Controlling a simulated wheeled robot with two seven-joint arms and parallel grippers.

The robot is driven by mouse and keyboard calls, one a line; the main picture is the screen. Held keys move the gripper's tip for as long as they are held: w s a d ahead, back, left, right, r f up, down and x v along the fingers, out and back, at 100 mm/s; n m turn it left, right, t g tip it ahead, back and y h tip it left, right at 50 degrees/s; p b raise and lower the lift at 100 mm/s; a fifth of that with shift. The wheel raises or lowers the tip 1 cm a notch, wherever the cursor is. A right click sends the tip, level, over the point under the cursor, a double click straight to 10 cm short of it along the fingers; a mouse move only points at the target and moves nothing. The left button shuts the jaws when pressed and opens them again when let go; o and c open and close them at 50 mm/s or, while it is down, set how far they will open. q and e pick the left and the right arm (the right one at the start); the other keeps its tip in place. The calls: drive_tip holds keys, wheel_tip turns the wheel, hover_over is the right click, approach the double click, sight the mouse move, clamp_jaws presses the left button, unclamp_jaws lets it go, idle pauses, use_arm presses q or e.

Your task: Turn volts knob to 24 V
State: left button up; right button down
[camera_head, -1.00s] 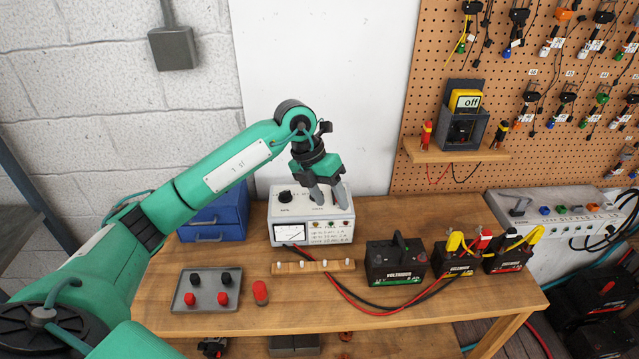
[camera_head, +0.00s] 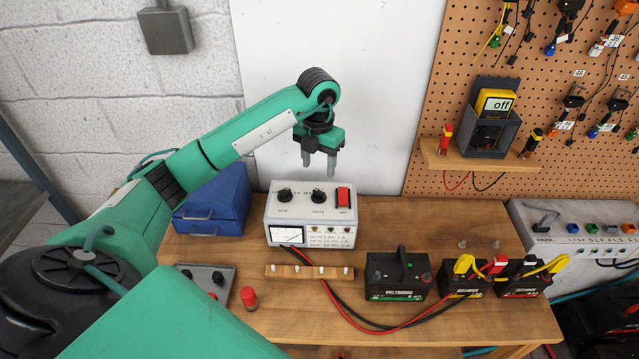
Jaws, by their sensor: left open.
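The white charger box (camera_head: 310,215) stands on the wooden bench. Its top carries a left black knob (camera_head: 284,196), a second black knob labelled VOLTS (camera_head: 318,197) and a red switch (camera_head: 343,198). The exact setting of the volts knob is too small to read. My left gripper (camera_head: 318,170) points down above and behind the volts knob, open, empty and apart from the box. My right gripper is not in view.
A wooden strip with white pegs (camera_head: 309,272) lies in front of the box. A blue drawer case (camera_head: 212,200) stands at left. A black battery (camera_head: 397,275) and cables stand at right. A shelf holds a yellow meter reading off (camera_head: 495,103).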

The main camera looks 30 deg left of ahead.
sight(319, 191)
use_arm(q)
wheel_tip(319, 191, down, 6)
drive_tip(key=shift+f+p, duration=0.1)
drive_tip(key=shift+p, duration=1)
drive_tip(key=shift+f, duration=1.25)
drive_tip(key=c, duration=1)
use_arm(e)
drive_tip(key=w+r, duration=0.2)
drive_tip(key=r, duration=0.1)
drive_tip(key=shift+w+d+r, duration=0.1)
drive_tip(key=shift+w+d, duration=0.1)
